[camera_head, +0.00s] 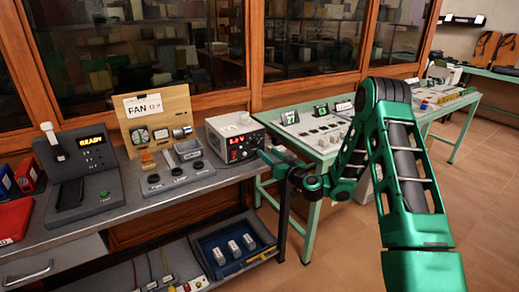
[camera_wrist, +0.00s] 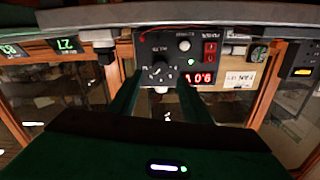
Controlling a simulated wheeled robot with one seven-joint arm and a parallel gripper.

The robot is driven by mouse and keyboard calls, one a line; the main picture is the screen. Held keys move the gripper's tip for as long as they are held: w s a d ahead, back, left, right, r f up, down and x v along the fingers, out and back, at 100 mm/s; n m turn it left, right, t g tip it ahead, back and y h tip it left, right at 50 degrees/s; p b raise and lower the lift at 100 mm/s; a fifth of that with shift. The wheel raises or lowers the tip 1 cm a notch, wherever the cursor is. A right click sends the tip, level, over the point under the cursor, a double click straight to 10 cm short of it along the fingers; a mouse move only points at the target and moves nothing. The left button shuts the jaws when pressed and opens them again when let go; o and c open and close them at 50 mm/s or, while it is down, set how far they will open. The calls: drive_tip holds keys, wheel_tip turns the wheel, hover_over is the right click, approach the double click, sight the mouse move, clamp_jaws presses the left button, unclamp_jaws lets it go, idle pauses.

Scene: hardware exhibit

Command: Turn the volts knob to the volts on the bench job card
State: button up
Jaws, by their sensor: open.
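The power supply (camera_head: 236,138) is a light box with a dark front and a red lit display, on the grey bench. In the wrist view, which is upside down, its dark volts knob (camera_wrist: 160,70) has marks around it. The display (camera_wrist: 200,79) seems to read 9.0 V. The job card (camera_head: 143,105) on a wooden board reads FAN and what looks like 12 V; it also shows in the wrist view (camera_wrist: 240,79). My gripper (camera_wrist: 158,84) is open, its fingers toward the knob, one on each side; contact cannot be told. In the head view my gripper (camera_head: 268,157) is at the supply's front.
A dark device with a lit sign (camera_head: 92,142) stands at the left of the bench (camera_head: 130,208). A grey block with knobs (camera_head: 172,178) lies left of the supply. A green table (camera_head: 322,155) with panels stands to the right. Glass cabinets (camera_head: 170,45) line the back.

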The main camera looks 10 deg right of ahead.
sight(258, 145)
drive_tip(key=x, duration=0.7)
drive_tip(key=shift+w, duration=0.2)
drive_tip(key=c, duration=1)
